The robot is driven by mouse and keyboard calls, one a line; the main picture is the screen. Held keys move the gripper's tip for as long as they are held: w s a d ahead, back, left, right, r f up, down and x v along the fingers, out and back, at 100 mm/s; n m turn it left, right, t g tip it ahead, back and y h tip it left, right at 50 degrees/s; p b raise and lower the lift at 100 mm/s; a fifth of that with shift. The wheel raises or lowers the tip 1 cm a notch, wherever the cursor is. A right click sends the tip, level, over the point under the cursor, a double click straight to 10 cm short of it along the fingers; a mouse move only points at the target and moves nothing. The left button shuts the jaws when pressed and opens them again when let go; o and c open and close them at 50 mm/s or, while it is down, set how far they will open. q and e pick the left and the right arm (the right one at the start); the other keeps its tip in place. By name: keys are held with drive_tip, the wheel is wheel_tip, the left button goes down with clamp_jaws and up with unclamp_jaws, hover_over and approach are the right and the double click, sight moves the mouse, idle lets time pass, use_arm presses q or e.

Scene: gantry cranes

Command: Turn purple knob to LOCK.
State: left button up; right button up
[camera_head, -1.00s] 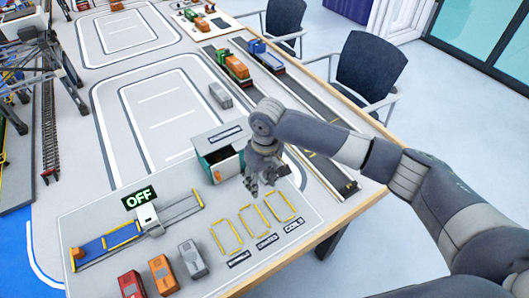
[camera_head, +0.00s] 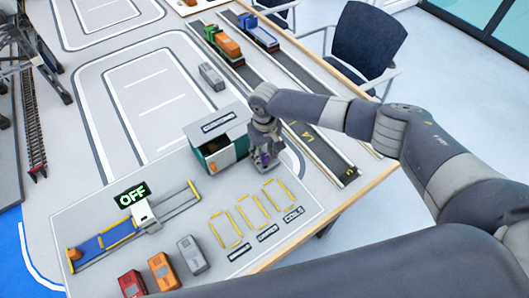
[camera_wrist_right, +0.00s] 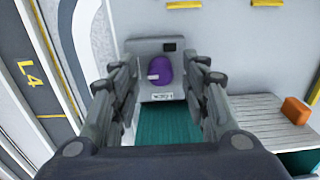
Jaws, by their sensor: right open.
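The purple knob (camera_wrist_right: 159,70) sits on a grey plate (camera_wrist_right: 150,47) in the right wrist view. A small white mark lies on its left side, and a small label sits below it, too blurred to read surely. My right gripper (camera_wrist_right: 160,92) is open, with one finger on each side of the knob's near side; contact cannot be told. In the head view my right gripper (camera_head: 265,158) points down beside the grey-topped container box (camera_head: 218,130), and a bit of purple shows at its fingers. My left gripper is not in view.
The box has a teal side and an orange part (camera_head: 212,167). Yellow frames (camera_head: 248,212) lie just in front of the gripper. Red, orange and grey model vehicles (camera_head: 162,271) stand near the front.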

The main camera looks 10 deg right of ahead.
drive_tip(key=shift+s+f, duration=0.1)
drive_tip(key=shift+f, duration=0.2)
clamp_jaws()
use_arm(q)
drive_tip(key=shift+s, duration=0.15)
